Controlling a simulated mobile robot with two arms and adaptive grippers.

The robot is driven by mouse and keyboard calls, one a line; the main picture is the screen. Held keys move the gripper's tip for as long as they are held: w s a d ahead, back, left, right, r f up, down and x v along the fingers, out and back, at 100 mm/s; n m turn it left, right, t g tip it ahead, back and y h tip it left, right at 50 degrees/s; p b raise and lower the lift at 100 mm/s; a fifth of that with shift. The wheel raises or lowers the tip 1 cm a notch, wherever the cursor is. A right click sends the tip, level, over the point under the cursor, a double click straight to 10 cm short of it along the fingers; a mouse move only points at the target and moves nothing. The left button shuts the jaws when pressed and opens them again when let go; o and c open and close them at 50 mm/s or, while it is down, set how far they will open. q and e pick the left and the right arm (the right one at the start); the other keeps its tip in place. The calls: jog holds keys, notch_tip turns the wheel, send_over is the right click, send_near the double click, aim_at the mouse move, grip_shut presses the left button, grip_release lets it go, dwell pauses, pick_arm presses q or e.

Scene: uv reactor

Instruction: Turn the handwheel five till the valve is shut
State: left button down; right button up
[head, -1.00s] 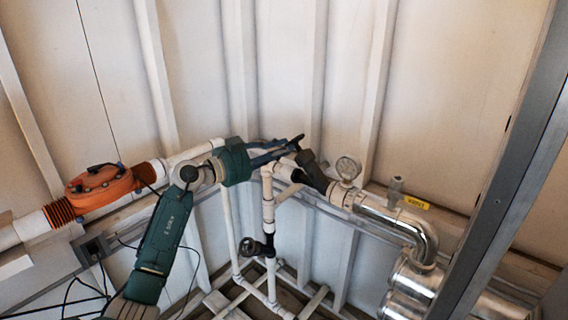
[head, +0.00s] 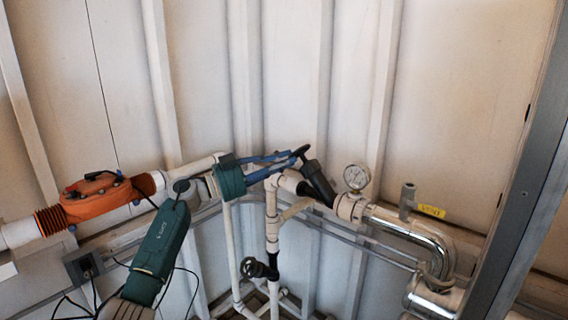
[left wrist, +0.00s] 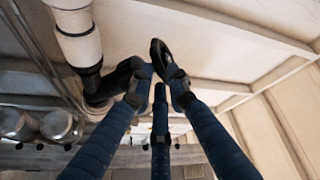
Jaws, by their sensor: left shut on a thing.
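A black handwheel (head: 301,152) sits on the black angled valve body (head: 318,182) in the upper white pipe run. It shows nearly edge-on in the head view. My left gripper (head: 289,161) reaches it from the left with its long blue fingers, and it is shut on the wheel. In the left wrist view the wheel's dark rim (left wrist: 158,50) stands between the fingertips of my left gripper (left wrist: 158,82), close against the right one. No number shows on the wheel, and how far the valve is shut cannot be seen. My right gripper is not in view.
A second black handwheel (head: 254,268) is on the vertical pipe below. A pressure gauge (head: 356,177) and shiny metal pipe (head: 412,228) are to the right. An orange fitting (head: 98,196) is at left, and a grey post (head: 505,190) crosses the right side.

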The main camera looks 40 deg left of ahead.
pick_arm(q)
jog(key=c, duration=1.6)
grip_release()
jog(key=shift+c, duration=0.2)
jog(key=shift+s+a+f, duration=0.1)
jog(key=v, duration=1.1)
jog(key=shift+s+a, duration=0.15)
jog(key=shift+s, duration=0.2)
